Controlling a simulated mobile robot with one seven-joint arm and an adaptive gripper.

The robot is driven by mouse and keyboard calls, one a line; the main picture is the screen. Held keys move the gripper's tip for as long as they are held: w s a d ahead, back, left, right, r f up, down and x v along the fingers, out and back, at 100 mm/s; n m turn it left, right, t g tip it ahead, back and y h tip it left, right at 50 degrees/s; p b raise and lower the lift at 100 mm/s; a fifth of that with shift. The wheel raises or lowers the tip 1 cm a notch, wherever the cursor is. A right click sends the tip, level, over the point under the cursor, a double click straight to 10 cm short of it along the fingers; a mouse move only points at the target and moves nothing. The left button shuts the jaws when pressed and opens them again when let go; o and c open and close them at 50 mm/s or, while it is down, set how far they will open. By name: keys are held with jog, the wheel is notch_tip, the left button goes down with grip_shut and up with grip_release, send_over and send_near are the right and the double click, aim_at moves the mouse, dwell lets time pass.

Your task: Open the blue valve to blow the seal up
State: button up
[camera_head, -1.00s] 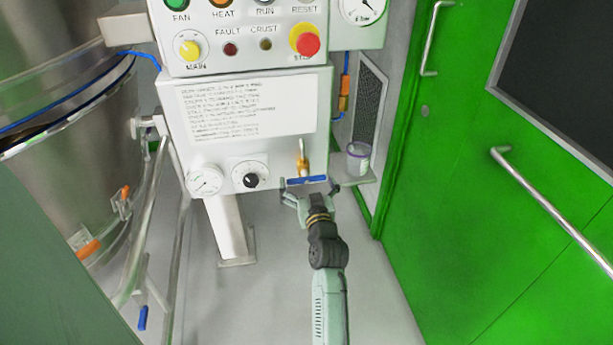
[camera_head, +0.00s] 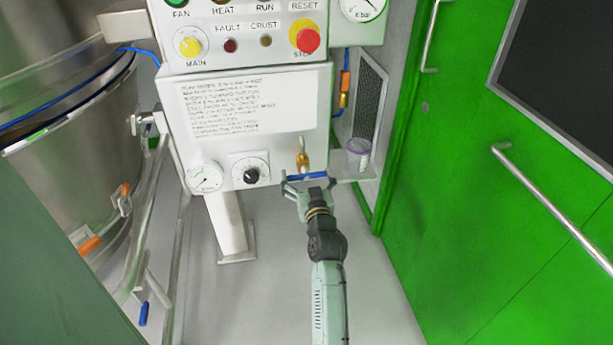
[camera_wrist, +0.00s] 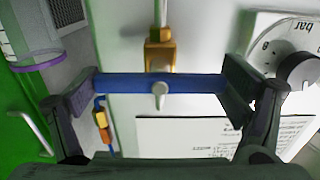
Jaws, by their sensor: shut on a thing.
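The blue valve (camera_head: 306,177) is a blue bar handle on a brass body (camera_head: 303,160), at the lower right of the white control panel. In the wrist view the blue handle (camera_wrist: 193,83) lies crosswise, at right angles to the brass body (camera_wrist: 160,54) and its pipe. My gripper (camera_head: 308,184) is at the handle. In the wrist view my gripper (camera_wrist: 163,88) has one finger at each end of the bar and is shut on it lengthwise. The left end of the handle is partly hidden by a finger.
The white panel (camera_head: 245,135) carries a label, a gauge (camera_head: 205,177), a black knob (camera_head: 251,176) and a red stop button (camera_head: 308,40). A purple-rimmed tub (camera_head: 359,153) sits on a small shelf at right. A green door (camera_head: 470,230) stands right; a steel vessel (camera_head: 75,150) stands left.

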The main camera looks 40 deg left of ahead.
jog(key=shift+f+b, duration=0.15)
jog(key=shift+b, duration=0.35)
jog(key=shift+n+b, duration=0.3)
jog(key=shift+n, duration=0.1)
jog(key=n+b, duration=0.3)
jog(key=b, duration=0.1)
jog(key=shift+f, duration=0.2)
jog(key=n+b, duration=0.4)
jog(key=b, duration=0.1)
jog(key=shift+n, duration=0.3)
jog(key=n+b, duration=0.5)
jog(key=shift+d+r, duration=0.1)
jog(key=shift+r, duration=0.05)
jog(key=shift+r+n+b, duration=0.1)
jog(key=shift+n+b, duration=1.45)
jog(key=shift+n, duration=0.85)
